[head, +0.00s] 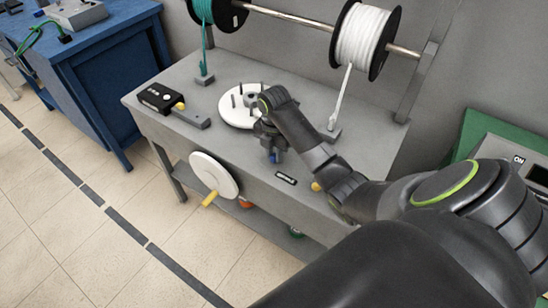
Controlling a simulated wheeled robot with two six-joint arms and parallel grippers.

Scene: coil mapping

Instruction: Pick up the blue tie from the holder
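A small blue piece (275,157), which looks like the blue tie, shows right at the lower end of my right gripper (271,151), near the front of the grey workbench (235,163). My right gripper points down over the bench, just in front of the white round plate with pegs. Its fingers are small and dark, so I cannot tell whether they are closed around the blue piece or just beside it. The holder is not clearly visible; the gripper and forearm cover that area. My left gripper is not in view.
A white disc with pegs (236,106) is partly behind my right arm. A black box with a yellow knob (160,98) sits at left. Green (204,12) and white (362,38) spools hang on a rod behind. A crank wheel (213,174) is on the bench front.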

